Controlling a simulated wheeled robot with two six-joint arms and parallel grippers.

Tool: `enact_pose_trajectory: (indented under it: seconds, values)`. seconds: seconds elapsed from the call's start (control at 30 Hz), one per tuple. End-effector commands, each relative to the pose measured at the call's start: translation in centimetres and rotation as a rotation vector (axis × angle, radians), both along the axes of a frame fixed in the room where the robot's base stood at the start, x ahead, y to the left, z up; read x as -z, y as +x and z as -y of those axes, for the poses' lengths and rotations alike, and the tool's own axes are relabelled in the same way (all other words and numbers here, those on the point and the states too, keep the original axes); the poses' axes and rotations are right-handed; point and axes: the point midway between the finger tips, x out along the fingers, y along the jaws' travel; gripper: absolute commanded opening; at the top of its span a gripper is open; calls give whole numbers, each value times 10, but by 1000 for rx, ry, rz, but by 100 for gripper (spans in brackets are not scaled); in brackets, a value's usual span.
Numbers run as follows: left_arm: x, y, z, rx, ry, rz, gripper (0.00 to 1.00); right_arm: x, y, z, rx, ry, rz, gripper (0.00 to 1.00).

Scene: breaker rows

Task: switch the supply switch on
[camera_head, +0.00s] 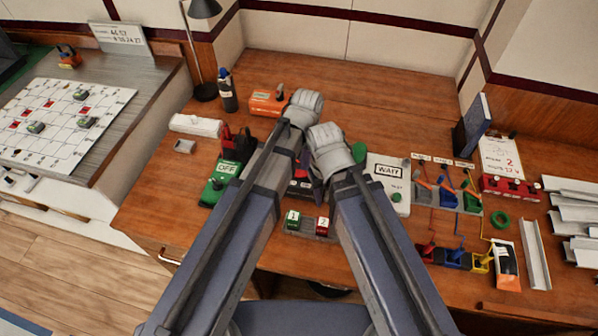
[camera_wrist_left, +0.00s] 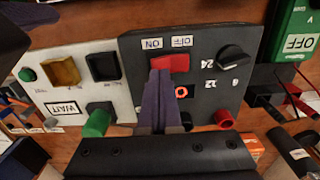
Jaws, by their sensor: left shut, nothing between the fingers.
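The dark panel (camera_wrist_left: 205,45) in the left wrist view has a red rocker switch (camera_wrist_left: 175,62) with ON and OFF labels beside it, upside down. I cannot tell which way the rocker is tipped. My left gripper (camera_wrist_left: 159,76) is shut and empty, its tips at the ON-label end of the rocker; I cannot tell if they touch. The panel also has a black knob (camera_wrist_left: 233,57), a red ring mark (camera_wrist_left: 183,91) and a red button (camera_wrist_left: 225,118). In the head view, my arms hide most of this panel. My right gripper is hidden.
Beside the panel is a white box (camera_head: 391,189) labelled WAIT. A green box (camera_head: 219,183) labelled OFF is on the other side. An orange box (camera_head: 267,103) stands behind.

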Motion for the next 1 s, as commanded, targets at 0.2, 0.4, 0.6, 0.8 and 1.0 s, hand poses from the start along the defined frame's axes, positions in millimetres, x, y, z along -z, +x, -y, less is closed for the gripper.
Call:
enact_pose_trajectory:
  seconds: [0.2, 0.4, 0.6, 0.8, 1.0]
  values:
    - [0, 0, 0, 0, 0, 0, 0, 0, 0, 0, 0, 0, 0, 50]
    - [0, 0, 0, 0, 0, 0, 0, 0, 0, 0, 0, 0, 0, 50]
    - [2, 0, 0, 0, 0, 0, 0, 2, 0, 0, 0, 0, 0, 50]
    - [5, 0, 0, 0, 0, 0, 0, 5, 0, 0, 0, 0, 0, 50]
    - [8, 0, 0, 0, 0, 0, 0, 8, 0, 0, 0, 0, 0, 50]
